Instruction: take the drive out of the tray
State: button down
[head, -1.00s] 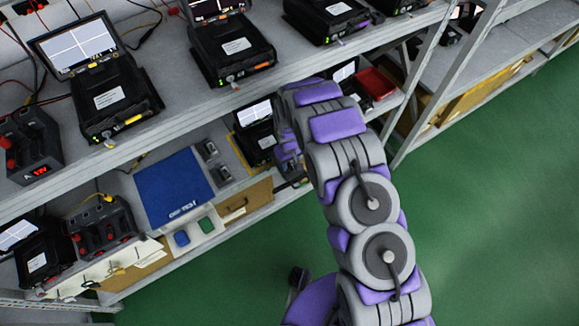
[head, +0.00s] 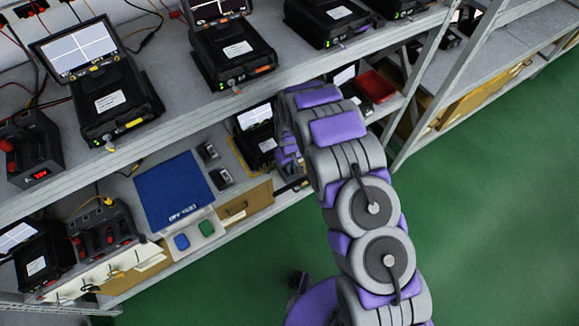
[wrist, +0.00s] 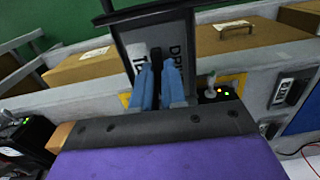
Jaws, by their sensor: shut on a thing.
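In the wrist view my gripper (wrist: 159,84) has its two blue fingers closed on a narrow dark part of an upright slab. In the head view my arm hides the gripper and the drive, beside a black tester (head: 258,146) with a lit screen on the lower shelf.
A toggle and small lights (wrist: 215,92) sit right beside the fingers. A red bin (head: 377,86) stands beyond my arm. Green floor (head: 480,210) is clear at right.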

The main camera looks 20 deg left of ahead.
jog(key=shift+r, duration=0.55)
notch_tip(320, 180, up, 3)
jog(key=shift+f+p, duration=0.2)
jog(key=shift+p, duration=0.45)
jog(key=s+d+r+p, duration=0.1)
jog(key=s+r+p, duration=0.1)
jog(key=s, duration=0.6)
jog(key=s+d+r+p, duration=0.2)
jog(key=s+r, duration=0.1)
jog(key=s, duration=0.4)
jog(key=shift+s+d, duration=0.2)
jog(key=shift+s, duration=0.15)
